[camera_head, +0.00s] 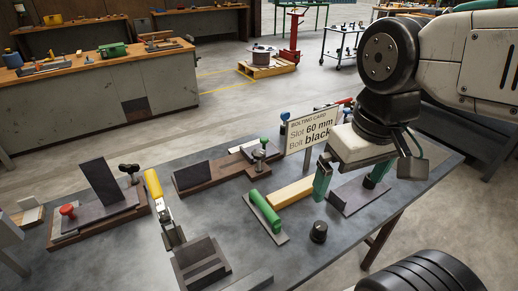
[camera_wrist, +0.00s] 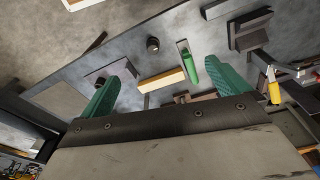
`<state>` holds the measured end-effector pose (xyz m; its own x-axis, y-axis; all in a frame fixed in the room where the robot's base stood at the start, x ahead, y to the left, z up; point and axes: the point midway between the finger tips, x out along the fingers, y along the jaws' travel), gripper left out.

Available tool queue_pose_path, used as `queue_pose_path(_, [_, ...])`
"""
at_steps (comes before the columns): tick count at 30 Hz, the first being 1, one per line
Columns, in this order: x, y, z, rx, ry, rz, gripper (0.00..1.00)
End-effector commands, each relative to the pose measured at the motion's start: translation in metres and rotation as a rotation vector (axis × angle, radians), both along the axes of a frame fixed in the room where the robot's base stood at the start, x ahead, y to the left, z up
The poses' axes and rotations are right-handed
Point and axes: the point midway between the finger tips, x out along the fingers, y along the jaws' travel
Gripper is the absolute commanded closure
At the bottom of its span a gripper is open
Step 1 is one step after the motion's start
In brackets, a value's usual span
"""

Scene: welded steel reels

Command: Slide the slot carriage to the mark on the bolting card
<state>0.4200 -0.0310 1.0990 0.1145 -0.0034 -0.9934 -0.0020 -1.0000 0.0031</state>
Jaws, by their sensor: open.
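The bolting card (camera_head: 311,129) stands upright on the bench and reads "Slot 60 mm" and "Bolt black". My gripper (camera_head: 346,187) is above the bench just right of the card, with its green fingers apart and nothing between them. The wrist view shows the open fingers (camera_wrist: 173,68) over the bench. I cannot tell for sure which part is the slot carriage; a slide fixture with a green knob (camera_head: 263,140) sits left of the card. A black knob-like piece (camera_head: 319,231) stands on the bench front, also in the wrist view (camera_wrist: 153,44).
A yellow block (camera_head: 291,192) and a green-handled plate (camera_head: 266,212) lie left of my gripper. A toggle clamp with a yellow handle (camera_head: 153,184) stands front left. A fixture with a red knob (camera_head: 67,210) is farther left. A grey angle plate (camera_head: 352,197) lies beneath my gripper.

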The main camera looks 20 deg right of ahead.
Motion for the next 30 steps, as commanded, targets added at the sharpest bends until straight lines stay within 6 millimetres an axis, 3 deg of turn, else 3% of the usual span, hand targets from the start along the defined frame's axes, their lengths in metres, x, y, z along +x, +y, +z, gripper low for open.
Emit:
queue_pose_path(9, [0.000,0.000,0.000,0.000,0.000,0.000,0.00])
queue_pose_path(10, [0.000,0.000,0.000,0.000,0.000,0.000,0.03])
queue_pose_path(14, [0.011,0.000,0.005,0.001,-0.037,-0.004,0.39])
queue_pose_path(15, [0.021,0.000,0.010,0.002,-0.074,-0.008,0.50])
queue_pose_path(22, [0.132,-0.001,0.054,0.038,-0.254,-0.149,0.50])
queue_pose_path(26, [0.184,-0.002,0.059,0.061,-0.234,-0.258,0.50])
queue_pose_path(30, [0.234,-0.004,0.051,0.077,-0.176,-0.377,0.50])
